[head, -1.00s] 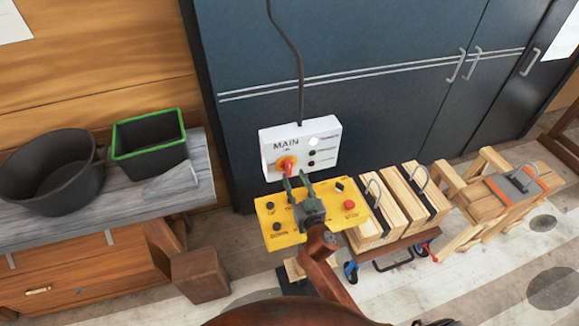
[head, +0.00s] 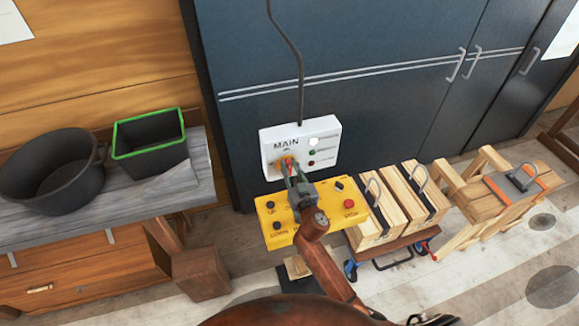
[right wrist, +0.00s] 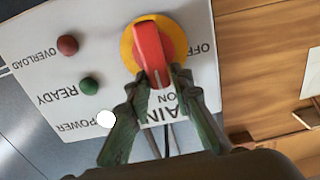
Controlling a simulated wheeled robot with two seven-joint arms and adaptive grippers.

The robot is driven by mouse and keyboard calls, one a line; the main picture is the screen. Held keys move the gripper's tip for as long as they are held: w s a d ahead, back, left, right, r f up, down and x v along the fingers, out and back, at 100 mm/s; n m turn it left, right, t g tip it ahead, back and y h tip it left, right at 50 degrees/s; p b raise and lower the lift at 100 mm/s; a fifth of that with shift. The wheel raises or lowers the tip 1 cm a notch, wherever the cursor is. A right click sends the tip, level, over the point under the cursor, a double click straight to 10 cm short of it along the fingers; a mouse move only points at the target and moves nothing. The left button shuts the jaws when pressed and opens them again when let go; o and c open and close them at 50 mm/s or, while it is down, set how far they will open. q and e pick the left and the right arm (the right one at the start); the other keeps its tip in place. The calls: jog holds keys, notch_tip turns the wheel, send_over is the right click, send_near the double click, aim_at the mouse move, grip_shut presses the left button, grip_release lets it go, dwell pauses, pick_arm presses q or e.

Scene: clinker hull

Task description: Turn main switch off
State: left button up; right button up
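The white main switch box (head: 327,148) stands against the blue-grey cabinet, with a red rotary handle on a yellow disc (right wrist: 133,45). In the right wrist view the red handle (right wrist: 150,50) points toward the ON label, with OFF printed to its side. My right gripper (right wrist: 160,80) has one fingertip on each side of the handle's end; they look closed against it. In the head view my right gripper (head: 293,172) partly hides the handle. The green READY light (right wrist: 89,86), red OVERLOAD light (right wrist: 67,45) and white POWER light (right wrist: 106,119) show. My left gripper is not in view.
A yellow control panel (head: 268,228) with a red stop button (head: 349,204) lies just below my right gripper. Wooden crates (head: 405,205) stand to the right. A bench at left holds a black tub (head: 55,175) and a green-rimmed bin (head: 150,142).

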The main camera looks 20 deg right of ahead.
grip_shut()
jog(key=shift+a+f+n+b, duration=0.5)
jog(key=shift+n, duration=2.5)
jog(key=shift+a+f+n+b, duration=0.45)
jog(key=shift+f+n, duration=0.05)
jog(key=shift+n, duration=2.5)
jog(key=shift+a+f+n+b, duration=0.5)
jog(key=shift+n, duration=2.5)
jog(key=shift+o, duration=2.3)
grip_release()
